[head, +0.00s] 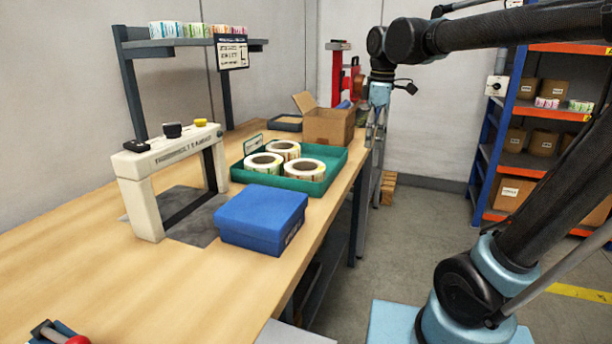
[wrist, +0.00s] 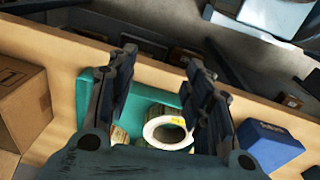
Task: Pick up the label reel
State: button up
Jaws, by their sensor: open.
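Several white label reels stand in a green tray (head: 313,187) on the bench. One reel (head: 264,163) is at the left, another (head: 284,149) at the back, and another (head: 305,168) at the front right. In the wrist view one reel (wrist: 168,132) shows between and below my fingers, with more partly hidden behind the gripper. My gripper (head: 376,135) hangs past the bench's right edge in the head view, to the right of the tray and apart from it. In the wrist view my gripper (wrist: 160,75) is open and empty, its two fingers spread apart.
A blue box (head: 262,217) sits in front of the tray, and an open cardboard box (head: 328,126) behind it. A cream arch-shaped device (head: 172,165) stands to the left. A shelf (head: 190,42) rises behind.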

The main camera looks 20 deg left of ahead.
jog(key=a+r+n, duration=0.4)
jog(key=a+n, duration=0.2)
jog(key=a, duration=0.7)
jog(key=r+n, duration=0.1)
jog(key=n, duration=0.3)
send_over(297, 161)
jog(key=shift+g, duration=0.3)
notch_tip(297, 161, down, 16)
jog(key=shift+f, duration=0.1)
grip_shut()
